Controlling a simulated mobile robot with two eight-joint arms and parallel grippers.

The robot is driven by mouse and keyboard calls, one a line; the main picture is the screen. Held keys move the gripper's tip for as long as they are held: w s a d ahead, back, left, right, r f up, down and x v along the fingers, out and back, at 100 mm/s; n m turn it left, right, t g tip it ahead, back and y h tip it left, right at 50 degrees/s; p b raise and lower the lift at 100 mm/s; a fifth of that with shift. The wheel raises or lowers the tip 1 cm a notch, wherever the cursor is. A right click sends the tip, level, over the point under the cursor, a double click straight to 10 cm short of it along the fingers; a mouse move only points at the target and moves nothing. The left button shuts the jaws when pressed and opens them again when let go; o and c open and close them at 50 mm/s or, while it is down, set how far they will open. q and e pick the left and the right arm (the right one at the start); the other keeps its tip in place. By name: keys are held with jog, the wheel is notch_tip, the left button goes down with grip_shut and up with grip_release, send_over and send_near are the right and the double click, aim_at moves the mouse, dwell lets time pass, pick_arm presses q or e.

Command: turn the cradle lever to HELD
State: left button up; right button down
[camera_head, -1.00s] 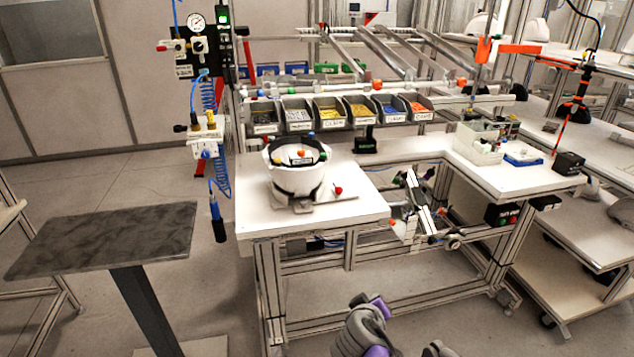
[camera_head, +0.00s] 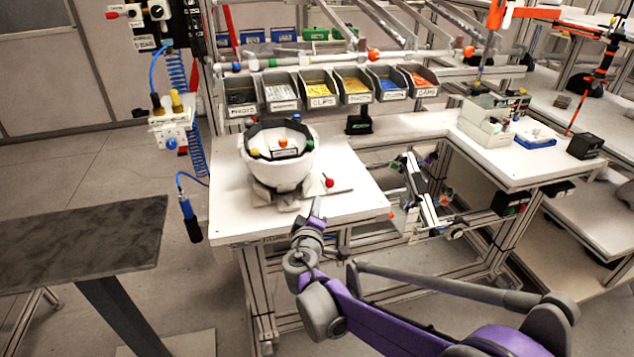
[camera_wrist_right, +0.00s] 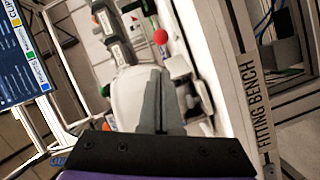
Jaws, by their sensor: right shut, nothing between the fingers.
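A white helmet shell (camera_head: 279,178) sits in a grey cradle (camera_head: 262,194) on the white bench top. The cradle lever's red knob (camera_head: 329,182) is at the cradle's right side, and it also shows in the right wrist view (camera_wrist_right: 160,36). My right gripper (camera_head: 317,205) is at the bench's front edge, just in front of the knob and apart from it. Its fingers (camera_wrist_right: 159,98) are closed together and empty, pointing toward the knob's side of the cradle. No HELD marking is legible. My left gripper is not in view.
Several parts bins (camera_head: 318,90) line the back of the bench. A black stand (camera_head: 360,120) is behind the cradle to the right. A blue-handled tool (camera_head: 190,220) hangs on a coiled hose at left. The bench top right of the knob looks clear.

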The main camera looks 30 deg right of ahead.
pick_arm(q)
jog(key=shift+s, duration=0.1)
pick_arm(e)
jog(key=shift+s, duration=0.15)
send_near(327, 177)
jog(key=w, duration=0.2)
jog(key=w+d, duration=0.1)
jog(key=w, duration=0.1)
jog(key=shift+w+d+r, duration=0.15)
jog(key=shift+w+r, duration=0.05)
jog(key=shift+w, duration=0.05)
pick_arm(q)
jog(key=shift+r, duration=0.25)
pick_arm(e)
jog(key=shift+s, duration=0.1)
